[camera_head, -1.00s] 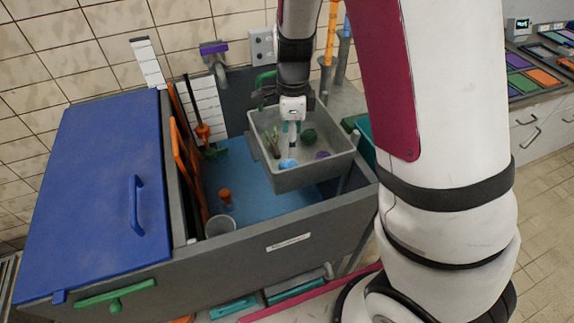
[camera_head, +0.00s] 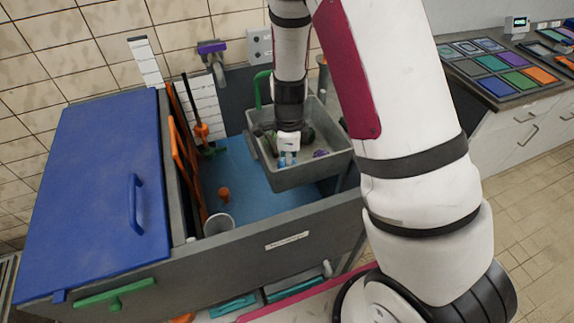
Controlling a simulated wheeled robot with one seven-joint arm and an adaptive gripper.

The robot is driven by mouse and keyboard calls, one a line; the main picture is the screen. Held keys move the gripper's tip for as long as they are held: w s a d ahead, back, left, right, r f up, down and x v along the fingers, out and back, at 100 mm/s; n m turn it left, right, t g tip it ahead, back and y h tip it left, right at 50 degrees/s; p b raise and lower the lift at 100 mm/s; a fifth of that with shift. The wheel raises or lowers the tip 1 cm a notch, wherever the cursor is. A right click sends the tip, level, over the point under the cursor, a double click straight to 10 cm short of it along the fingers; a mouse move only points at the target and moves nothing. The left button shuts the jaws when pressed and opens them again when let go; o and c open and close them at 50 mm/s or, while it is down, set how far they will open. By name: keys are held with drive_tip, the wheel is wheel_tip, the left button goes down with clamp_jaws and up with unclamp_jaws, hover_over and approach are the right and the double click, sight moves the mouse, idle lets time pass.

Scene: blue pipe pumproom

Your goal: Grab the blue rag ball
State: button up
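The light blue rag ball (camera_head: 287,162) lies in the grey tray (camera_head: 305,179), near its front left corner. It is mostly hidden behind my gripper. My gripper (camera_head: 287,155) points down into the tray, with its fingertips at the blue ball. The fingers are small and overlap the ball in the picture, so I cannot tell whether they touch it or are closed on it.
A purple ball (camera_head: 320,153) lies to the right in the tray, and a dark green thing (camera_head: 308,134) is partly hidden behind my gripper. The tray's raised walls surround them.

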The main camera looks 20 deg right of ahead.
drive_tip(key=c, duration=1.2)
